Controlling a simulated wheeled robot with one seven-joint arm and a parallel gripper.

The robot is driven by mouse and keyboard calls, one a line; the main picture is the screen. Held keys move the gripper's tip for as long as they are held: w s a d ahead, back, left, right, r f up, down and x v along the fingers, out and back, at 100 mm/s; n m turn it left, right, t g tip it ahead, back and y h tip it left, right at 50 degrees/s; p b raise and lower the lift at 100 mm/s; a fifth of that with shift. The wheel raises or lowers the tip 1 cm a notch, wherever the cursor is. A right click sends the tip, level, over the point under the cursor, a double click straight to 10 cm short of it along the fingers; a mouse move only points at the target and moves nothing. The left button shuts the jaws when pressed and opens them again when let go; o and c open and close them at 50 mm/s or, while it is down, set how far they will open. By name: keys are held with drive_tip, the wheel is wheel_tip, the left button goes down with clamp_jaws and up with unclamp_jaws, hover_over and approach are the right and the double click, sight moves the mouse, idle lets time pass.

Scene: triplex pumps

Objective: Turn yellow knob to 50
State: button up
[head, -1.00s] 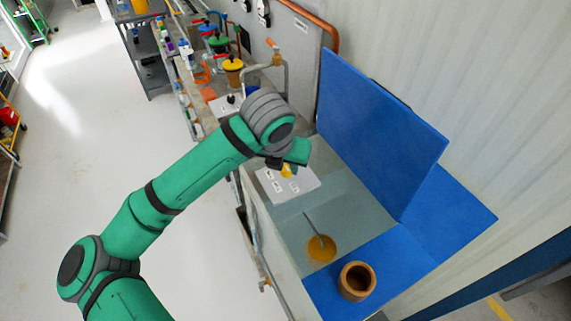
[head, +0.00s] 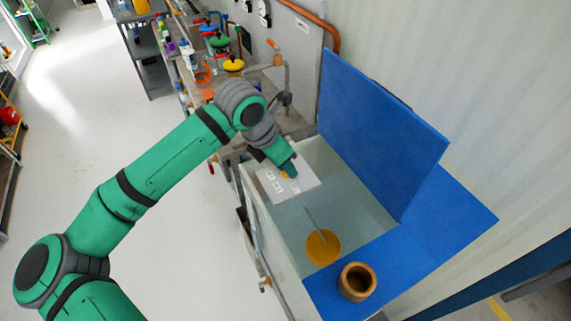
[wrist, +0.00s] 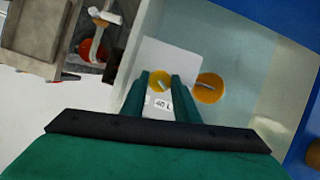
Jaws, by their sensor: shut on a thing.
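The yellow knob (wrist: 159,79) with a grey pointer mark sits on a white panel (wrist: 165,58) that bears several small labels. The knob is between the two green fingers of my gripper (wrist: 163,86), and my gripper is shut on it. One label in front of the knob in the wrist view appears to read 40, but it is small. The fingers hide part of the knob there.
An orange disc (head: 322,247) with a grey rod is in the pale tank (head: 350,205) beside the panel. A brown cup (head: 357,281) stands on the blue ledge (head: 405,262). A blue board (head: 375,140) rises behind. Valves and pipes crowd the bench farther back.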

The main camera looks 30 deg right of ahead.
drive_tip(key=m+g, duration=0.1)
drive_tip(key=m, duration=0.3)
drive_tip(key=shift+w+m+g, duration=0.2)
drive_tip(key=shift+m+g, duration=0.1)
drive_tip(key=shift+g, duration=0.1)
drive_tip(key=m+g+y, duration=0.1)
drive_tip(key=m, duration=0.2)
drive_tip(key=shift+w+m, duration=0.1)
drive_tip(key=shift+m, duration=0.3)
drive_tip(key=m+g+y, duration=0.1)
drive_tip(key=m, duration=0.3)
drive_tip(key=shift+w+d, duration=0.1)
drive_tip(key=shift+d, duration=0.1)
drive_tip(key=m, duration=0.2)
drive_tip(key=m+g+y, duration=0.1)
drive_tip(key=m, duration=0.1)
drive_tip(key=shift+d+m+y, duration=0.1)
drive_tip(key=shift+m+y, duration=0.2)
drive_tip(key=o, duration=1.1)
drive_tip(key=shift+c, duration=0.2)
drive_tip(key=d+v, duration=0.1)
drive_tip(key=v, duration=0.9)
drive_tip(key=shift+w+a+r, duration=0.25)
drive_tip(key=shift+a+r, duration=0.1)
drive_tip(key=shift+a, duration=0.1)
